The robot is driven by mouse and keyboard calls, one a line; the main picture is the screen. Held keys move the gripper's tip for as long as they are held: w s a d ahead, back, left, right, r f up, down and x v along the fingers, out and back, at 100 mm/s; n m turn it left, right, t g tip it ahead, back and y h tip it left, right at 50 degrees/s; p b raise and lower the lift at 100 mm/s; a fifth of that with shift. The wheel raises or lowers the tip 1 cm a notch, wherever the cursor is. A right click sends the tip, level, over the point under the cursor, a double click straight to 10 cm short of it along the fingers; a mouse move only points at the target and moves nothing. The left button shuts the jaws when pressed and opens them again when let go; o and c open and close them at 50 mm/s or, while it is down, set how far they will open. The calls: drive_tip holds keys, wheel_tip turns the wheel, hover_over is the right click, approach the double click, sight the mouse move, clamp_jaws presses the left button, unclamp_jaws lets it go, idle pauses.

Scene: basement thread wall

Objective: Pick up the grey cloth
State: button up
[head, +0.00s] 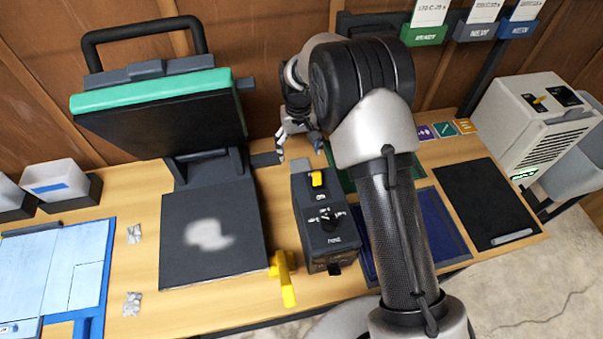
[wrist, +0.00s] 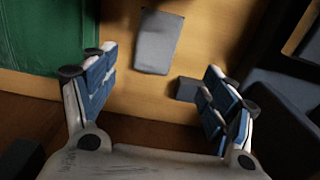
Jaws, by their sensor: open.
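My gripper (head: 299,146) is open and empty above the back of the bench, beside the raised press. In the wrist view its two blue-padded fingers (wrist: 155,90) stand wide apart. A flat grey piece (wrist: 158,42) lies on the bare wood beyond and between the fingertips, touching neither; it may be the grey cloth, but its material is hard to tell. A pale smudge (head: 209,235) shows on the press's lower plate.
A small dark block (wrist: 187,88) sits near the right finger. A green mat (wrist: 40,35) lies at left in the wrist view. A black mat (head: 487,203) is at right.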

drive_tip(key=b, duration=0.1)
hover_over(301, 168)
drive_tip(key=f, duration=0.4)
drive_tip(key=shift+s+a+f, duration=0.25)
drive_tip(key=f, duration=0.1)
drive_tip(key=f+b, duration=0.1)
drive_tip(key=f, duration=0.1)
drive_tip(key=f+b, duration=0.1)
drive_tip(key=f, duration=0.1)
drive_tip(key=shift+w+d+f, duration=0.1)
drive_tip(key=shift+w+d, duration=0.05)
drive_tip(key=shift+d, duration=0.15)
drive_tip(key=shift+c, duration=0.6)
drive_tip(key=c, duration=0.9)
